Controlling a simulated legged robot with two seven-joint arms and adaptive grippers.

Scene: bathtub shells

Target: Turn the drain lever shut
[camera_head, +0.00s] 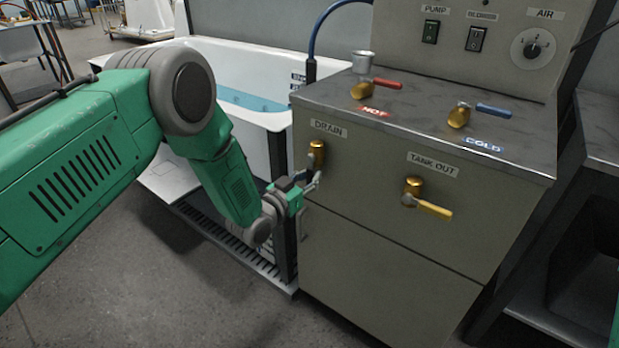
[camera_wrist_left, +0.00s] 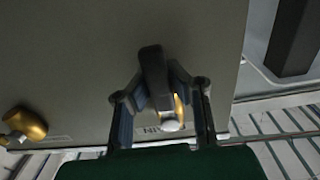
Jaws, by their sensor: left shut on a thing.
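The drain valve (camera_head: 317,152) is a brass fitting under the DRAIN label on the cabinet front. Its lever hangs down from the brass body, and most of it is hidden by my gripper in the head view. In the left wrist view the dark drain lever (camera_wrist_left: 153,66) stands between the fingers, with brass and a pale round end behind it. My left gripper (camera_head: 309,186) is shut on the lever, close to the cabinet front. In the wrist view its two fingers (camera_wrist_left: 160,92) flank the lever. My right gripper is not in view.
The tank-out valve (camera_head: 414,188) with a yellow handle is to the right on the same front. Red hot (camera_head: 380,83) and blue cold (camera_head: 492,110) levers and a metal cup (camera_head: 362,62) are on top. A white tub (camera_head: 255,62) holding water stands behind my left arm.

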